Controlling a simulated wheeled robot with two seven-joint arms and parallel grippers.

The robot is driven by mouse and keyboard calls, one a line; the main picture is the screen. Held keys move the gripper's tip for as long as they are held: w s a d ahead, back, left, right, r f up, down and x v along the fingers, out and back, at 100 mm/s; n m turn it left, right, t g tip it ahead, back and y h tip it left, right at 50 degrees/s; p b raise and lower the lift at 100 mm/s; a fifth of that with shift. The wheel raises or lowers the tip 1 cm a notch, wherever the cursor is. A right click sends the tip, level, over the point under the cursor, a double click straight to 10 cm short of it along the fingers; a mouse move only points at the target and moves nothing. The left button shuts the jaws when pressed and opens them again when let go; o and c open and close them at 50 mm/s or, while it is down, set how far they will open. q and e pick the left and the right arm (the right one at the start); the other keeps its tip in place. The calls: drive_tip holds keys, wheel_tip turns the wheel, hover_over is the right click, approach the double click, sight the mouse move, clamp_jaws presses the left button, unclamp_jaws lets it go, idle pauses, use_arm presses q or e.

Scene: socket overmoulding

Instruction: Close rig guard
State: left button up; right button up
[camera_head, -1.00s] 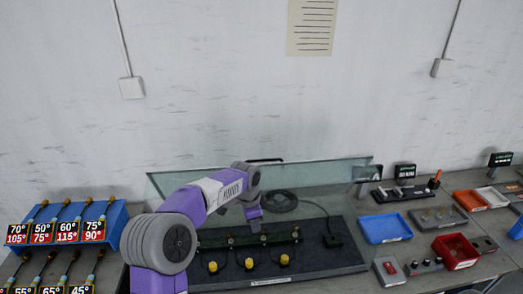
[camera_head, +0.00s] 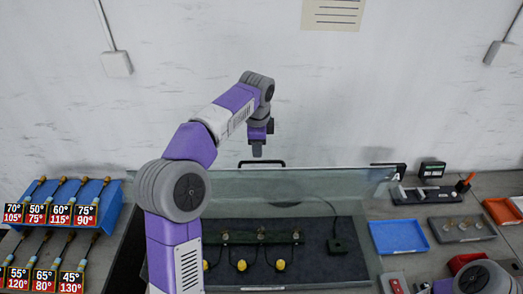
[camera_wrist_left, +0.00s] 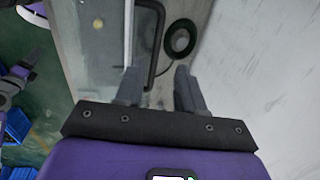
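The rig guard (camera_head: 330,182) is a clear panel standing raised over the rig, with its top edge towards the back wall. Its black bar handle (camera_head: 262,163) is on the top edge and also shows in the left wrist view (camera_wrist_left: 162,45). My left gripper (camera_head: 257,154) is just above the handle in the head view. Contact cannot be told. The rig bed (camera_head: 315,262) shows through the panel. My right gripper is not seen.
A blue rack (camera_head: 113,205) of labelled drivers stands at left. A blue tray (camera_head: 398,237), a grey tray (camera_head: 462,229) and a black tool holder (camera_head: 425,194) lie at right. A black cable coil (camera_wrist_left: 180,38) lies behind the rig. Part of my right arm shows at bottom right.

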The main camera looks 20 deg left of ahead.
sight(256, 162)
use_arm(q)
drive_tip(key=f, duration=0.5)
drive_tip(key=shift+s+a, duration=0.1)
drive_tip(key=shift+a, duration=0.15)
drive_tip(key=shift+w+f, duration=0.2)
drive_tip(key=shift+f, duration=0.2)
drive_tip(key=shift+s, duration=0.1)
drive_tip(key=shift+s, duration=0.1)
drive_tip(key=shift+c, duration=0.5)
clamp_jaws()
